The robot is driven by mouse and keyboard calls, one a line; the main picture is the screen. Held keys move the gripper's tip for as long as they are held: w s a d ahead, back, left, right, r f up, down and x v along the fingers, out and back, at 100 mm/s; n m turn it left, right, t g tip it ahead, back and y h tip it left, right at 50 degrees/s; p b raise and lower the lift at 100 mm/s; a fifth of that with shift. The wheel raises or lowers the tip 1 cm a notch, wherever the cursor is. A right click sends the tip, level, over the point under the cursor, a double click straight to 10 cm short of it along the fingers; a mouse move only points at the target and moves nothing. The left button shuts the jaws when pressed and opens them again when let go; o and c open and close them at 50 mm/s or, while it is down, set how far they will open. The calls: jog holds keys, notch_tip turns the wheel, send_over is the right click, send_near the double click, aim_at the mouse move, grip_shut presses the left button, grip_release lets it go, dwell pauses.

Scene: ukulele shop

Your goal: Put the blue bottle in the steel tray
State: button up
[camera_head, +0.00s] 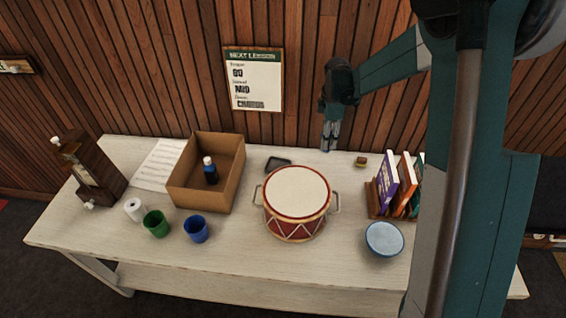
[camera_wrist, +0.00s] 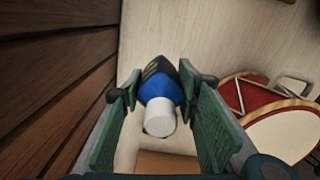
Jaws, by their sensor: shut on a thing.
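In the wrist view a blue bottle (camera_wrist: 158,88) with a white cap sits between the two green finger pads of my gripper (camera_wrist: 165,100). The cap faces the camera and the body points away. In the head view my gripper (camera_head: 332,148) hangs near the wall, up behind the drum; what it holds is hard to make out there. A blue bottle (camera_head: 211,175) with a white cap also stands upright inside the cardboard box in the head view. A small dark grey tray (camera_head: 277,164), apparently the steel tray, lies behind the drum, left of my gripper.
A red drum (camera_head: 296,192) stands mid-table; the open cardboard box (camera_head: 231,190) is left of it. Green (camera_head: 156,224) and blue (camera_head: 196,229) cups stand front left. The wooden wall is close behind.

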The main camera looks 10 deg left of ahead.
jog(key=s+a+n, duration=0.2)
jog(key=a+n, duration=0.1)
jog(key=a, duration=0.6)
jog(key=s+a+n, duration=0.2)
jog(key=a+n, duration=0.1)
jog(key=a, duration=0.7)
jog(key=shift+a+r+n, duration=0.2)
jog(key=shift+r+n, duration=0.1)
jog(key=shift+n, duration=0.1)
send_near(278, 168)
jog(key=shift+f, duration=0.15)
jog(key=shift+f, duration=1.75)
jog(key=shift+f+b, duration=0.15)
jog(key=shift+b, duration=0.15)
jog(key=o, duration=1)
jog(key=shift+r, duration=0.2)
